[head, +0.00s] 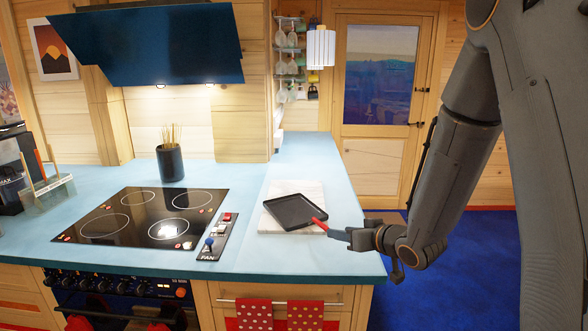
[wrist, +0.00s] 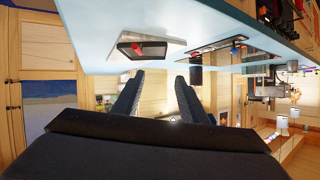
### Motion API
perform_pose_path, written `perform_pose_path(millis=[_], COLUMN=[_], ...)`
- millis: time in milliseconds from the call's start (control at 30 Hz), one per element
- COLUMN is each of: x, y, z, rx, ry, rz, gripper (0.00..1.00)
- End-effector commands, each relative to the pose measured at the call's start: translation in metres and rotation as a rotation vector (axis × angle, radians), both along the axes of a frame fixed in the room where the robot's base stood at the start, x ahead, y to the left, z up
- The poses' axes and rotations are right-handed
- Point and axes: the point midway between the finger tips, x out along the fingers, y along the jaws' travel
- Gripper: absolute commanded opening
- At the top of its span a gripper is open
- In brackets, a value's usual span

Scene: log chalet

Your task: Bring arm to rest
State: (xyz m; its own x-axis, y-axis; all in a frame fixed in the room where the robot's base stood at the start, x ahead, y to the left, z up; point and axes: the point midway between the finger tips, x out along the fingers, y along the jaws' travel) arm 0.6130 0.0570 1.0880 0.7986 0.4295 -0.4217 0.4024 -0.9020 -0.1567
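My arm (head: 455,155) reaches down from the upper right of the head view. My gripper (head: 345,236) is at the counter's right front edge, close to the end of the pan's red handle. In the wrist view my gripper (wrist: 158,92) shows two dark fingers spread apart with nothing between them. The dark square pan (head: 295,211) lies on a pale marble board (head: 290,192), its red handle (head: 319,225) pointing toward my gripper. The pan (wrist: 150,50) also shows in the wrist view, beyond the fingers.
The blue counter (head: 330,265) runs along the front and back to the right. A cooktop (head: 145,217) and a control panel (head: 213,237) lie to the left. Red dotted towels (head: 305,315) hang below the counter. Blue floor (head: 430,265) is clear to the right, before a door (head: 380,100).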

Motion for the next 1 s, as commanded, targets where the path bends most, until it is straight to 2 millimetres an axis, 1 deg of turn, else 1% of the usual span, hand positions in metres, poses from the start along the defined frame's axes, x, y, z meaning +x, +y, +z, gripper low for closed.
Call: perform_pose_path(millis=[267, 367, 467, 567, 667, 700, 733, 767, 800, 900, 1000], x=[-0.009, -0.018, -0.031, -0.054, -0.092, -0.110, -0.124, -0.137, -0.155, -0.194, -0.222], y=[-0.022, -0.034, -0.046, -0.060, -0.071, -0.073, -0.075, -0.075, -0.074, -0.068, -0.062], z=[-0.022, -0.033, -0.045, -0.061, -0.080, -0.087, -0.091, -0.095, -0.100, -0.107, -0.111], rx=[-0.110, -0.159, -0.214, -0.273, -0.327, -0.342, -0.351, -0.358, -0.364, -0.367, -0.360], ry=[0.095, 0.152, 0.226, 0.331, 0.477, 0.541, 0.589, 0.636, 0.694, 0.821, 0.911], rz=[-0.087, -0.130, -0.177, -0.231, -0.283, -0.299, -0.308, -0.315, -0.319, -0.318, -0.309], gripper=[0.39, 0.39, 0.39, 0.39, 0.39, 0.39, 0.39, 0.39, 0.39, 0.39, 0.39])
